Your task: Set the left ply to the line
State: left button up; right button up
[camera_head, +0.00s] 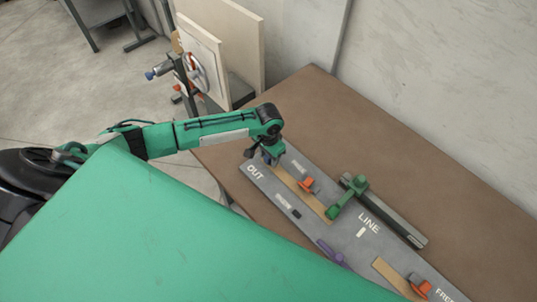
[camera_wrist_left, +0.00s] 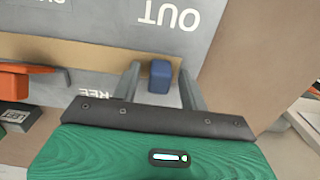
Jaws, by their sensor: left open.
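The left ply (camera_head: 313,204), a tan wooden strip, lies on a grey board (camera_head: 315,230) between OUT and LINE. An orange piece (camera_head: 308,184) sits beside it. In the left wrist view the ply (camera_wrist_left: 75,53) runs crosswise, with a blue block (camera_wrist_left: 160,76) at it. My left gripper (camera_head: 270,157) is over the ply's OUT end, hiding that end in the head view. In the left wrist view the gripper (camera_wrist_left: 160,82) is open, one finger on each side of the blue block. I cannot tell whether they touch it. My right gripper is not in view.
A green handle (camera_head: 347,197) and a dark bar (camera_head: 400,222) stand beside LINE. A second tan strip (camera_head: 392,276) with an orange piece (camera_head: 419,284) lies towards FREE. A purple piece (camera_head: 331,252) is at the near edge. Bare brown tabletop (camera_head: 330,115) lies behind the board.

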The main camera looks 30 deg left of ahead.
aim_at(286, 178)
pick_arm(q)
jog(key=shift+c, duration=0.4)
grip_shut()
jog(key=s+d+p, duration=0.1)
jog(key=d, duration=0.1)
jog(key=d+p, duration=0.1)
jog(key=d, duration=0.2)
jog(key=s+d+p, duration=0.1)
jog(key=d+p, duration=0.1)
jog(key=shift+s+d+r, duration=0.1)
jog(key=shift+s+d, duration=0.15)
jog(key=shift+s, duration=0.05)
jog(key=shift+s+d, duration=0.1)
jog(key=shift+d, duration=0.1)
jog(key=shift+o, duration=0.3)
grip_release()
jog(key=shift+d, duration=0.1)
